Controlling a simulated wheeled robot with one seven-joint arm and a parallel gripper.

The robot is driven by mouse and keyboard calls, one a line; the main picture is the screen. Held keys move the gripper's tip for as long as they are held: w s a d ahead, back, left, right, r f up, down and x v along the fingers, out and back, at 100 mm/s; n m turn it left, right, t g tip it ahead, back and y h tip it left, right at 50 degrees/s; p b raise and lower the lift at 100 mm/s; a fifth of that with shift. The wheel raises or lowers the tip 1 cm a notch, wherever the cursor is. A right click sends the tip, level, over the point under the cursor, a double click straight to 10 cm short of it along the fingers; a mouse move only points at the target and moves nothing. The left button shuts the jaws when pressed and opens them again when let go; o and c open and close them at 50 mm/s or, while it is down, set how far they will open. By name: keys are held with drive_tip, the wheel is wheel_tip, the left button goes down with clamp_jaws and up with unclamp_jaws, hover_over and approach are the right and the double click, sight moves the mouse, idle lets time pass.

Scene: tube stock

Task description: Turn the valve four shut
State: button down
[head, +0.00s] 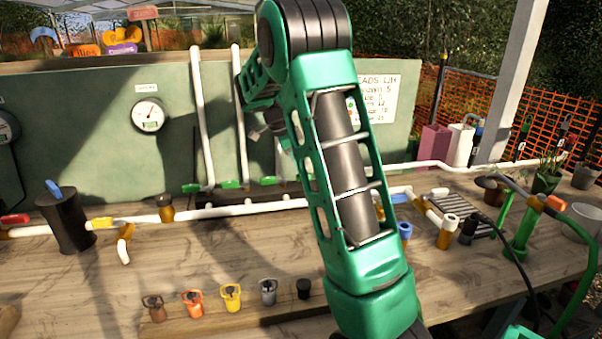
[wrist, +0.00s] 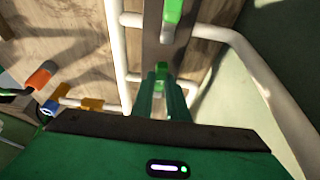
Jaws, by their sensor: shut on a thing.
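Several green valve handles lie along the white pipework at the foot of the green panel; the head view shows one at the left (head: 190,188), a second beside it (head: 229,184) and a third (head: 268,180). No number is readable on them, so I cannot tell which is valve four. Another green handle (wrist: 173,10) shows farther up that strip, apart from my gripper. In the head view my arm hides the gripper and the handle it holds.
White upright pipes (head: 202,120) rise close to the handles. A gauge (head: 148,115) hangs on the panel. A black pot (head: 66,220) stands at left, several coloured fittings (head: 231,297) stand in front, and a green hose (head: 585,270) curves at right. The bench middle is fairly clear.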

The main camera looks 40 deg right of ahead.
idle(0.4)
drive_tip(key=c, duration=1.8)
unclamp_jaws()
drive_tip(key=shift+a, duration=0.1)
drive_tip(key=shift+o, duration=0.4)
drive_tip(key=v, duration=1.1)
drive_tip(key=shift+w, duration=0.1)
